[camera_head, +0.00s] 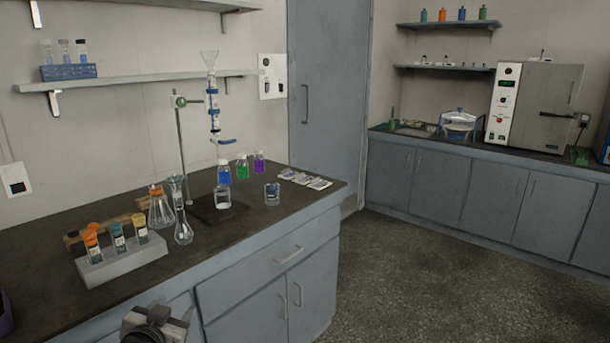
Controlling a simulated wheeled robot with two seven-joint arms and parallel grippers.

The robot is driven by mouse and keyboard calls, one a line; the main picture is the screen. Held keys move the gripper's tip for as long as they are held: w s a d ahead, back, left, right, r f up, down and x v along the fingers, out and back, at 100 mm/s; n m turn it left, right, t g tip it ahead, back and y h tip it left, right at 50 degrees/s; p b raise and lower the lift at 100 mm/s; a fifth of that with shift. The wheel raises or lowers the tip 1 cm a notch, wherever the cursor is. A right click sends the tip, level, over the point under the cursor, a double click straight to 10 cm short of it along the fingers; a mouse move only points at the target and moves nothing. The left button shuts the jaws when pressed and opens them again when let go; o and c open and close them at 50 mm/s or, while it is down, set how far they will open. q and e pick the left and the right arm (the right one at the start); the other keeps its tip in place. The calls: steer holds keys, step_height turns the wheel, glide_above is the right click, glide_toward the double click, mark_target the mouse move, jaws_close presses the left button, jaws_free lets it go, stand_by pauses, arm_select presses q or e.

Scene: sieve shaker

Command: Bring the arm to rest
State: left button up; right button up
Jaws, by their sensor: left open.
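My left gripper (158,320) shows at the bottom edge of the head view, left of centre, in front of the near bench's drawers. Only a part of it is in the picture. It is open, and I see nothing held in it. It is apart from the dark bench top (120,290). My right gripper is not in view.
The bench holds a rack (122,262) with orange- and teal-capped vials, a glass flask (160,210), a stand with a glass column (213,115), and small coloured bottles (242,167). A far counter (470,145) carries a white oven (535,105). The floor (430,280) at right is clear.

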arm_select(q)
steer(key=s+d+f+g+h, duration=0.1)
steer(key=s+d+f, duration=0.3)
steer(key=s, duration=0.5)
steer(key=s+d+f+g+h, duration=0.1)
steer(key=s+d+f, duration=0.3)
steer(key=s, duration=0.6)
steer(key=s+d+f+g+h, duration=0.1)
steer(key=s+d+f, duration=0.3)
steer(key=s, duration=0.6)
steer(key=shift+s+d+f+n+g, duration=0.2)
steer(key=shift+d+f+n+g, duration=0.3)
steer(key=shift+g, duration=0.3)
